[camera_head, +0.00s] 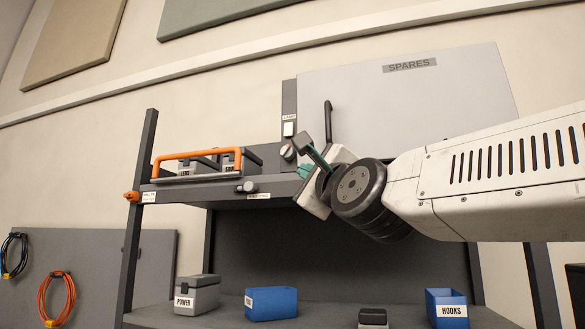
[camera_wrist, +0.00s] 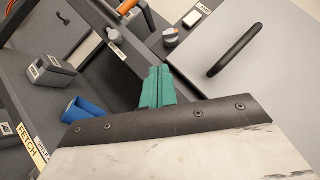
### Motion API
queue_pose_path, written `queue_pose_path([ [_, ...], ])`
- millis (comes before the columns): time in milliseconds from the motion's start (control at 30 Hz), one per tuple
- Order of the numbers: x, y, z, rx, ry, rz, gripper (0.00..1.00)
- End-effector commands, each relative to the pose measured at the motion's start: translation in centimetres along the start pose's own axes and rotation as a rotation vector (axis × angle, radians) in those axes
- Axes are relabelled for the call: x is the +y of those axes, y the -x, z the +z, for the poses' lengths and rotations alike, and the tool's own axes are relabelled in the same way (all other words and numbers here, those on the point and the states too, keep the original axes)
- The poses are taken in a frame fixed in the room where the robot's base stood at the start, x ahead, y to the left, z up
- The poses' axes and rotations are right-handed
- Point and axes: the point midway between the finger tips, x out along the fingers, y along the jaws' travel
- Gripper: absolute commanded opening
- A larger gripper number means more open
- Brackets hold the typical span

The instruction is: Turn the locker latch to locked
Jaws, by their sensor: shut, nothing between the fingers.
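The grey locker (camera_head: 440,105) labelled SPARES has a black bar handle (camera_head: 328,122), which also shows in the wrist view (camera_wrist: 236,50). A small round light-grey knob (camera_head: 288,152) with a reddish mark, apparently the latch, sits left of the door's lower corner. It also shows in the wrist view (camera_wrist: 170,37); I cannot tell its exact setting. My gripper (camera_head: 305,171) is just below and right of the knob, apart from it. Its teal fingers (camera_wrist: 157,88) are together and hold nothing. My wrist hides part of the locker's lower edge.
A white switch (camera_head: 289,129) is above the knob. A shelf to the left carries a tray with an orange handle (camera_head: 198,154), and another knob (camera_head: 249,187) is on its front edge. Below are a POWER box (camera_head: 197,293), a blue bin (camera_head: 271,303) and a HOOKS bin (camera_head: 446,308).

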Motion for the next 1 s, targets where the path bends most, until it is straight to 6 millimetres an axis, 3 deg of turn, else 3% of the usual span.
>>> queue_pose_path([
  [167,-0.7,-1.7,0.3,-0.004,-0.041,-0.032,0.00],
  [600,-0.8,-9.0,0.2,-0.001,-0.036,-0.029,0.00],
  [1000,-1.0,-10.2,0.2,-0.001,-0.035,-0.030,0.00],
])
